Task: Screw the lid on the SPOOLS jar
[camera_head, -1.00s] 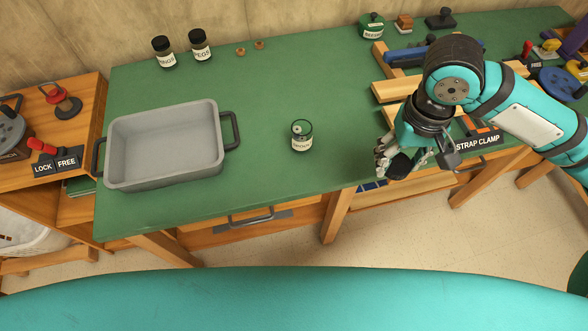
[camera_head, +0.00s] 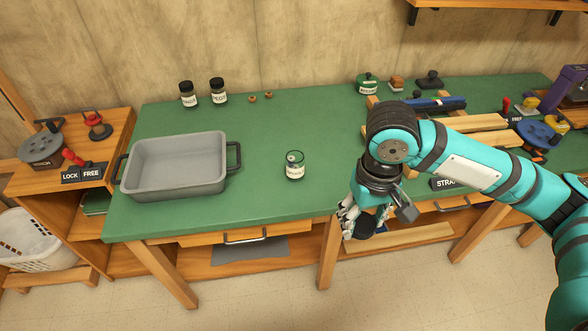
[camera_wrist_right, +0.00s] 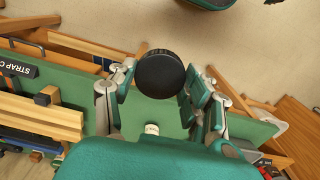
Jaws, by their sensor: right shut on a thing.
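The jar (camera_head: 294,172) stands upright and open on the green bench, right of the grey tray, with a pale label too small to read and something pale inside. My right gripper (camera_head: 362,222) is beyond the jar's right side, nearer the bench's front edge. It is shut on a round black lid (camera_wrist_right: 160,75), held between the fingers in the wrist view. The lid also shows dark below the fingers in the head view (camera_head: 366,227). Lid and jar are apart. My left gripper is out of view.
A grey tray (camera_head: 176,189) with two handles stands on the left of the green bench (camera_head: 270,135). Two black-lidded jars (camera_head: 189,95) (camera_head: 218,92) stand at the back. Wooden rails (camera_head: 465,125) and a strap clamp sign crowd the right. The bench around the jar is clear.

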